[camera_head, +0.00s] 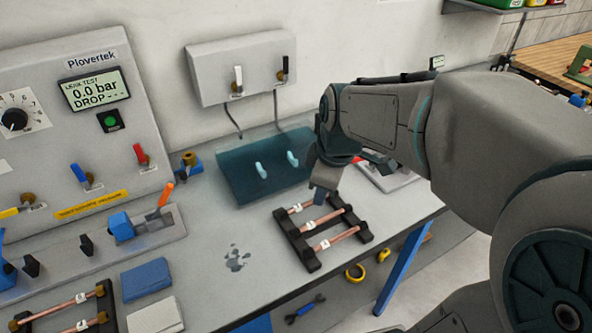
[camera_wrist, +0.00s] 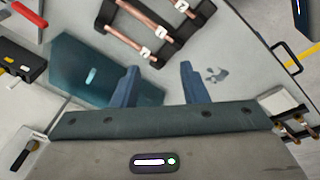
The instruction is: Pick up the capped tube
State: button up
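A black rack (camera_head: 293,241) on the grey bench holds three copper tubes (camera_head: 322,221) with white tags. The rack and its tubes (camera_wrist: 124,38) also show at the top of the wrist view. A second rack (camera_head: 105,302) with copper tubes is at the lower left of the head view. I cannot tell which tube is capped. My gripper (camera_head: 322,194) is above the bench near the first rack's far side. In the wrist view my gripper (camera_wrist: 160,78) has its two blue-grey fingers well apart, with nothing between them.
A dark teal mat (camera_head: 240,190) with two light teal pieces lies behind the rack. A leak-test panel (camera_head: 70,110) stands at the left, with a blue clamp (camera_head: 121,226) having an orange lever before it. A wet-looking patch (camera_head: 236,258) marks otherwise clear bench left of the rack.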

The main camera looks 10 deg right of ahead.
jog(key=w+f+n, duration=0.3)
jog(key=w+n, duration=0.5)
jog(key=n, duration=0.1)
jog(key=p, duration=0.1)
send_over(307, 203)
jog(key=s, duration=0.1)
notch_tip(307, 203, down, 8)
jog(key=shift+f+n+g, duration=0.4)
jog(key=shift+f, duration=0.25)
jog(key=shift+w+d+f+p, duration=0.1)
jog(key=shift+f+p, duration=0.15)
jog(key=shift+f, duration=0.45)
jog(key=shift+w+a+f+p, duration=0.1)
jog(key=shift+w+f+p, duration=0.1)
jog(key=shift+f, duration=0.5)
jog(key=shift+w+d+f+p, duration=0.1)
jog(key=shift+f+p, duration=0.15)
jog(key=shift+f, duration=0.45)
grip_shut()
